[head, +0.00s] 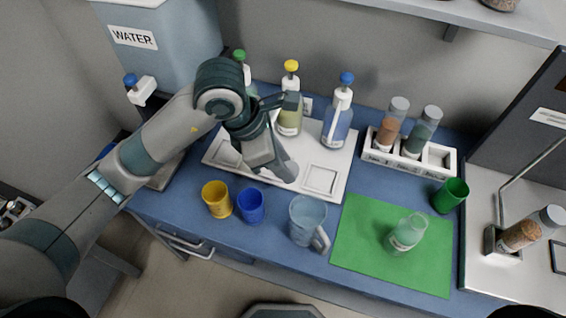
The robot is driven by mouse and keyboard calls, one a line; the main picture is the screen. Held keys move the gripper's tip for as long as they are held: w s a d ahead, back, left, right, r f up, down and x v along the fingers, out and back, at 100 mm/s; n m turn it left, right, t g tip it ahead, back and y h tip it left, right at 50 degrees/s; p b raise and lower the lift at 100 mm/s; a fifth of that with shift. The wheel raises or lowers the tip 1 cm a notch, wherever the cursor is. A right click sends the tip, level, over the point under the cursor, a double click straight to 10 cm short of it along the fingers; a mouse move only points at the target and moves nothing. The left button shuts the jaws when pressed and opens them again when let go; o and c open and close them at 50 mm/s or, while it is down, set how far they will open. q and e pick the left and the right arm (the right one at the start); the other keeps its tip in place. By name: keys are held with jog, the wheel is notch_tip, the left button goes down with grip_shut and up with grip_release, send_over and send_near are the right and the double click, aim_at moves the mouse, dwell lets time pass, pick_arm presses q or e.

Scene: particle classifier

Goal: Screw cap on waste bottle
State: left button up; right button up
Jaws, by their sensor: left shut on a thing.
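My left gripper (283,168) is above the white tray, pointing down towards its front middle. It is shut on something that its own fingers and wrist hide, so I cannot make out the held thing. No bottle is clearly marked as waste. Two bottles with grey caps, one with brown contents (387,128) and one with dark green contents (421,134), stand in a white rack (443,158). Another bottle with brown contents (522,235) and a pale top leans in a holder at the right. My right gripper is not in view.
The white tray (340,165) holds bottles with green (239,55), yellow (290,105) and blue (338,120) tops. A yellow cup (217,200), blue cup (251,206) and clear jug (306,220) stand in front. A clear vessel (405,235) stands on a green mat (365,225), near a green cup (450,195).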

pick_arm(q)
jog(key=shift+a, duration=0.1)
jog(key=w+a+m+g+y+b, duration=0.1)
jog(key=a+m+g+y, duration=0.3)
jog(key=a+m, duration=1.5)
jog(key=shift+a+r+m+g+b, duration=0.2)
jog(key=shift+a+m+g+b, duration=0.1)
jog(key=shift+m+g, duration=0.4)
